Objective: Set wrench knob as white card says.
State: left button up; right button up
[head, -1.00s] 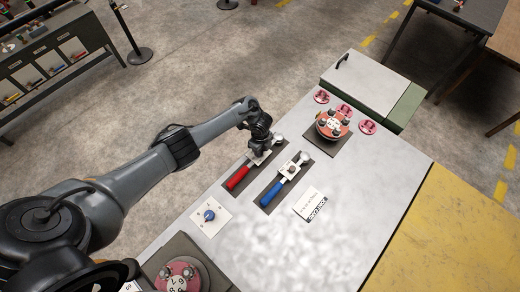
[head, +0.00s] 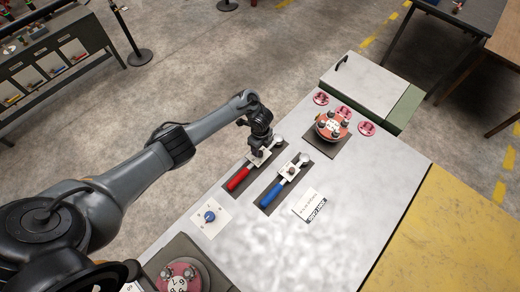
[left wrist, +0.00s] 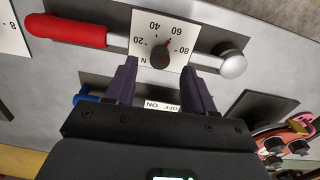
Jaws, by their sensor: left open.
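The red-handled wrench (head: 239,179) lies in a dark recess on the grey bench. In the left wrist view its white dial plate carries numbers from 20 to 80 and a dark round knob (left wrist: 159,56). The knob's red pointer lies near 60. My left gripper (head: 257,153) is over this plate, pointing down. Its two fingers (left wrist: 160,75) are open, one on each side of the knob; whether they touch it cannot be told. The white card (head: 308,204) lies to the right of the blue wrench; its writing is too small to read. My right gripper is not in view.
A blue-handled wrench (head: 272,193) lies beside the red one, with an ON/OFF plate (left wrist: 162,106). A small plate with a blue knob (head: 209,216) is nearer. A red flanged spool (head: 332,125) stands at the back. The bench right of the card is clear.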

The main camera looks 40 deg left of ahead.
aim_at(260, 152)
pick_arm(q)
notch_tip(260, 152, up, 7)
jog(key=p, duration=0.1)
dwell(0.7)
